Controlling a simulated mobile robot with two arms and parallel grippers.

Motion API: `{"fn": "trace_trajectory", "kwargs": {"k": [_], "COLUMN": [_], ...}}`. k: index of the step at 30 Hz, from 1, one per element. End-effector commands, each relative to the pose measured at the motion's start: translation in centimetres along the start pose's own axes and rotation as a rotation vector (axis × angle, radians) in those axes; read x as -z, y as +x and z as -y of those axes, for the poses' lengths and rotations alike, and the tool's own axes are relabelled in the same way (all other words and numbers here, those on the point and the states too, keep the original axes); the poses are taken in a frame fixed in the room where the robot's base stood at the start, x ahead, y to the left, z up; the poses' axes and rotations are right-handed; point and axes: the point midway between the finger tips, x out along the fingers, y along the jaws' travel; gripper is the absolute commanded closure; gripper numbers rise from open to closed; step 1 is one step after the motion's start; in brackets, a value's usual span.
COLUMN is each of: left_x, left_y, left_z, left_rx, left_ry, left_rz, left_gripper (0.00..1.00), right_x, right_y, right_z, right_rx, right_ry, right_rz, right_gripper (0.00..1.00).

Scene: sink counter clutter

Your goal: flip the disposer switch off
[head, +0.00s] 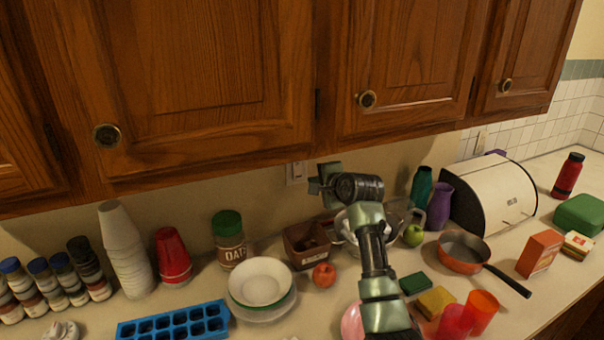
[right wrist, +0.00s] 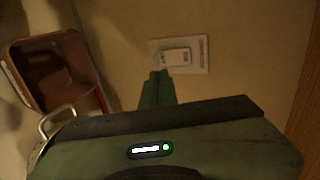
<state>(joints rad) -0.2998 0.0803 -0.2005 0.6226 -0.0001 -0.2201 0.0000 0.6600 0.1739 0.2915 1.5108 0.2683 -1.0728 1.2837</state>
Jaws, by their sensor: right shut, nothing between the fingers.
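The disposer switch, a white rocker on a pale wall plate (head: 296,172), is on the wall below the cabinets in the head view. In the right wrist view the rocker (right wrist: 176,57) shows just beyond my fingertips. My right gripper (head: 316,186) is shut and empty, just right of the plate in the head view. Its closed fingers (right wrist: 157,75) point at the lower left of the plate in the right wrist view. I cannot tell whether they touch it. Which way the rocker is tilted is not clear. My left gripper is not in view.
Wooden cabinets (head: 190,80) overhang the wall. Below my right arm are a brown bin (head: 300,258), a metal pot (head: 345,232) and an apple (head: 324,275). An oats jar (head: 228,240), bowls (head: 260,283) and a blue ice tray (head: 172,323) stand left.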

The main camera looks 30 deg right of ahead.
Motion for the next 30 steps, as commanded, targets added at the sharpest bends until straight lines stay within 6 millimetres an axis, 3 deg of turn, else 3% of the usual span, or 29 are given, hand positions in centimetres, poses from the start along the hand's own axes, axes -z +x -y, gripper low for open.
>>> {"fn": "trace_trajectory", "kwargs": {"k": [9,15,30], "left_x": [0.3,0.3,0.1], "left_y": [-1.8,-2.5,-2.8], "left_z": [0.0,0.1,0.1], "left_rx": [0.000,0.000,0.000], "left_ry": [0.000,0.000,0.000], "left_rz": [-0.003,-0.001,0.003], "left_gripper": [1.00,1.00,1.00], "right_x": [0.1,0.0,0.0], "right_y": [5.6,7.8,9.2], "right_z": [0.2,0.9,1.2], "right_rx": [-0.003,0.000,0.000], "right_ry": [0.000,0.001,-0.001], "right_rz": [-0.001,0.000,-0.001], "right_gripper": [1.00,1.00,1.00]}}
